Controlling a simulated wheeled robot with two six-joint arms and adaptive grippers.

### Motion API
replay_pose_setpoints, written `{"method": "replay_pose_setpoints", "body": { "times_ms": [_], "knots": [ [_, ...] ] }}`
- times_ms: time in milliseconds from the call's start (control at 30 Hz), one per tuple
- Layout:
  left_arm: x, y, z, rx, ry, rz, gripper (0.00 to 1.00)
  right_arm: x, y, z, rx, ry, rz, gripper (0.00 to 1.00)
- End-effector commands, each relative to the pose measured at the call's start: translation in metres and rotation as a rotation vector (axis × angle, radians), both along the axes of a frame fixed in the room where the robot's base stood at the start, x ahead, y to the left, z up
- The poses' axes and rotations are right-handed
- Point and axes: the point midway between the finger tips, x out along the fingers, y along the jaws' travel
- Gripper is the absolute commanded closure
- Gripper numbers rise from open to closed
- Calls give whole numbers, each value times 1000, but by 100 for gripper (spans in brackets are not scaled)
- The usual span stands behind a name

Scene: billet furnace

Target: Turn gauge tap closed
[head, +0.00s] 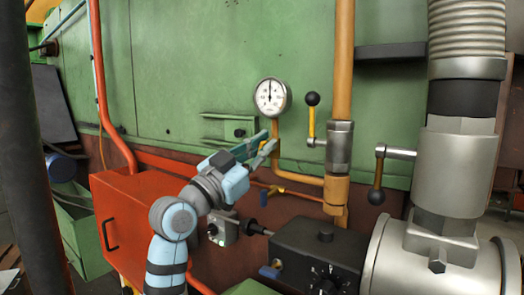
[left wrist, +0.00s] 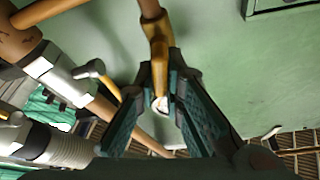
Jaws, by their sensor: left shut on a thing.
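The pressure gauge (head: 270,97) with its white dial stands against the green wall on a thin yellow pipe. The gauge tap (left wrist: 159,72) is a yellow piece on this pipe, seen between the fingers in the left wrist view. My left gripper (head: 272,143) reaches up from below, just under the gauge, and its fingers are shut on the tap. It also shows in the left wrist view (left wrist: 163,66), with one finger on each side of the tap. In the head view the fingers hide much of the tap. My right gripper is in neither view.
Right of the gauge are a black-knobbed lever (head: 312,115) and a thick orange pipe (head: 343,65). Another lever (head: 378,175) hangs beside the large grey valve column (head: 455,165). An orange box (head: 140,215) and a black box (head: 320,255) stand below.

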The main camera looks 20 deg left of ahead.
Motion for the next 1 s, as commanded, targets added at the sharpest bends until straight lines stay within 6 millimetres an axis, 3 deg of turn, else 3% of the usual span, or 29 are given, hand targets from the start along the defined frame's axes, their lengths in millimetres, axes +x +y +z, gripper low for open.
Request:
{"method": "replay_pose_setpoints", "body": {
  "times_ms": [467,1000],
  "knots": [
    [-2,-4,-3,416,-164,-1,100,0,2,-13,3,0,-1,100],
    [-3,-7,-7,890,-350,-3,100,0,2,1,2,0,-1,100]
  ]
}}
